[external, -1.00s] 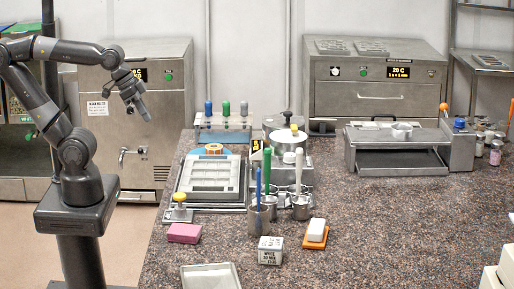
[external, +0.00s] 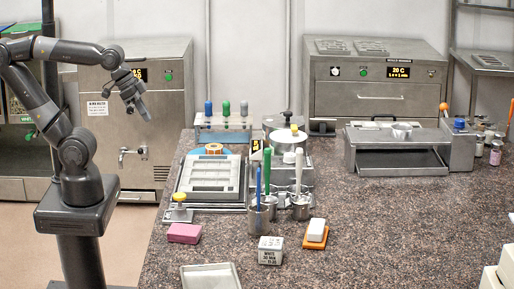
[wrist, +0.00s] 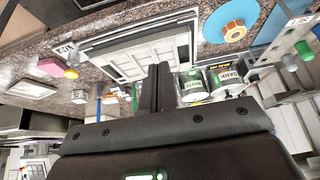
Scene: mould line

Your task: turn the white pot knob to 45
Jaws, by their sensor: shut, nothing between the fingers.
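My gripper (external: 143,114) hangs at the left in the external view, in front of the steel cabinet and apart from the counter. Its fingers are shut together and empty in the wrist view (wrist: 155,88). The melting pots (external: 292,172) stand on the counter, well to the right of my gripper. In the wrist view a label reading WHITE (wrist: 196,86) and one reading DARK (wrist: 226,76) show right of my fingers. I cannot make out the white pot knob or its setting; the cups with tools partly cover the pots' front in the external view.
A mould tray (external: 212,174) lies left of the pots. Cups with blue, green and white-handled tools (external: 260,215) stand in front of them. A pink block (external: 184,233), a small white labelled box (external: 270,251) and an orange-based block (external: 316,236) lie nearer.

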